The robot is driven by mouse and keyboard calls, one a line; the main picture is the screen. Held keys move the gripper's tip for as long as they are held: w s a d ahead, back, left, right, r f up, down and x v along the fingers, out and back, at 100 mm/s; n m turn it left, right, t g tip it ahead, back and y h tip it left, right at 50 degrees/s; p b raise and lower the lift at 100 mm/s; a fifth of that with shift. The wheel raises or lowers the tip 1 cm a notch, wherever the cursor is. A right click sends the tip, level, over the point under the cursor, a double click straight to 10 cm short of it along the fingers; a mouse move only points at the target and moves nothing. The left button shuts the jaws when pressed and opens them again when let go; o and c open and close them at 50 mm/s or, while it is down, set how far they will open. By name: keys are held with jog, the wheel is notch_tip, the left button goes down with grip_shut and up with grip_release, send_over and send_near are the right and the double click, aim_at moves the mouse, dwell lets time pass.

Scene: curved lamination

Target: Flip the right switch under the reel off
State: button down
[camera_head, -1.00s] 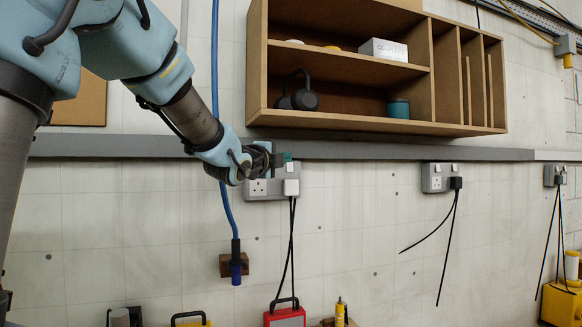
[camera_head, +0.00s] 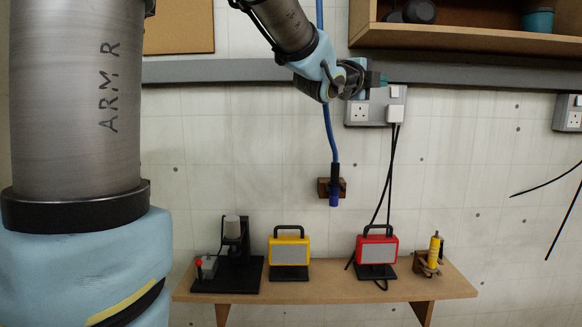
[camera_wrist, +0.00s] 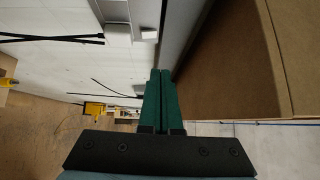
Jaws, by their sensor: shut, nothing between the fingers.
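A grey double socket (camera_head: 376,116) is on the wall beside the blue hose. A white plug (camera_head: 395,113) with black cables sits in its right half. The small right switch (camera_head: 394,91) shows above the plug; I cannot tell its position. The left switch is not clear behind my gripper. My gripper (camera_head: 379,79) is shut and empty, its green fingertips at the socket's top edge, left of the right switch. Contact cannot be told. The green fingers (camera_wrist: 160,95) are together in the wrist view, with the socket (camera_wrist: 113,11) at the top. No reel is in view.
A grey trunking rail (camera_head: 440,74) runs just above the socket. A wooden shelf unit (camera_head: 470,40) juts out above it. The blue hose (camera_head: 328,130) hangs left of the socket. A bench (camera_head: 330,283) with yellow and red lamps stands below. Another socket (camera_head: 568,113) is at far right.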

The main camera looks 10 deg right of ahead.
jog(key=w+a+f+n+g+y, duration=0.25)
jog(key=a+f+n+y, duration=1.1)
jog(key=a+f, duration=1.05)
jog(key=s+a+f+n+g, duration=0.4)
jog(key=s+a+f+n, duration=0.1)
jog(key=s+f+n, duration=0.1)
jog(key=s+a+f+n+g, duration=0.3)
jog(key=s+a+f+n, duration=0.3)
jog(key=s, duration=0.5)
jog(key=shift+s+a+f+n+g+p, duration=0.25)
jog(key=shift+f+n+g+p, duration=0.15)
jog(key=shift+f+n, duration=0.45)
